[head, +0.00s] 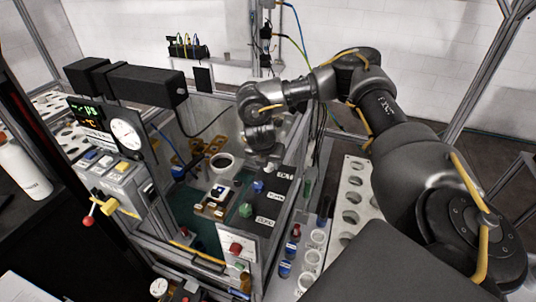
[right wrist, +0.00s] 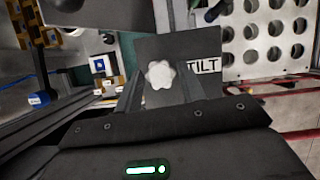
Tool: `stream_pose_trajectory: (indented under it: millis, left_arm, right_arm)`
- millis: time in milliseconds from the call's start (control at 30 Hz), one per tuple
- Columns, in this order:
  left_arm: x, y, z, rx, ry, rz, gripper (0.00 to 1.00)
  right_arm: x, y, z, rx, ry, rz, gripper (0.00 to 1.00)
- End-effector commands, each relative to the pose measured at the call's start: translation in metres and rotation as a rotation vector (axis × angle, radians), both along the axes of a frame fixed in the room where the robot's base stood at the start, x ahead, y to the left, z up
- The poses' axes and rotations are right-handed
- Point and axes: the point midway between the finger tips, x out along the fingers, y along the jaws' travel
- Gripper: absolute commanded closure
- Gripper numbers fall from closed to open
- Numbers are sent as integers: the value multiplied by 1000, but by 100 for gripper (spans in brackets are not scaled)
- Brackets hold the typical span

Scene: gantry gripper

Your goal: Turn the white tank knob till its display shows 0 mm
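The white lobed knob (right wrist: 160,74) sits on a dark plate whose label seems to read "TILT" in the right wrist view. My left gripper is not in view.
A blue knob (head: 258,186) and a green knob (head: 245,210) sit on neighbouring dark labelled plates. A round gauge (head: 126,134) and a button box (head: 112,178) stand at the left. A white rack with holes (head: 352,178) lies to the right.

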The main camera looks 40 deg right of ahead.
Motion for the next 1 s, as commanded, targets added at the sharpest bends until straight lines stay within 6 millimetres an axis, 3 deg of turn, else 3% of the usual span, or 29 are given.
stream_pose_trajectory:
  millis: [33, 100, 533, 1000]
  left_arm:
    - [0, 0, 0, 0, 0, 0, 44]
    - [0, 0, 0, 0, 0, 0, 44]
    - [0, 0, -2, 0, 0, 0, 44]
    - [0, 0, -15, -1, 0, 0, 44]
  right_arm:
    - [0, 0, 0, 1, 1, 0, 54]
    - [0, 0, 0, 1, 1, 1, 45]
    - [-1, 4, 7, 3, 1, 6, 44]
    - [-16, 27, 76, -1, -1, 4, 44]
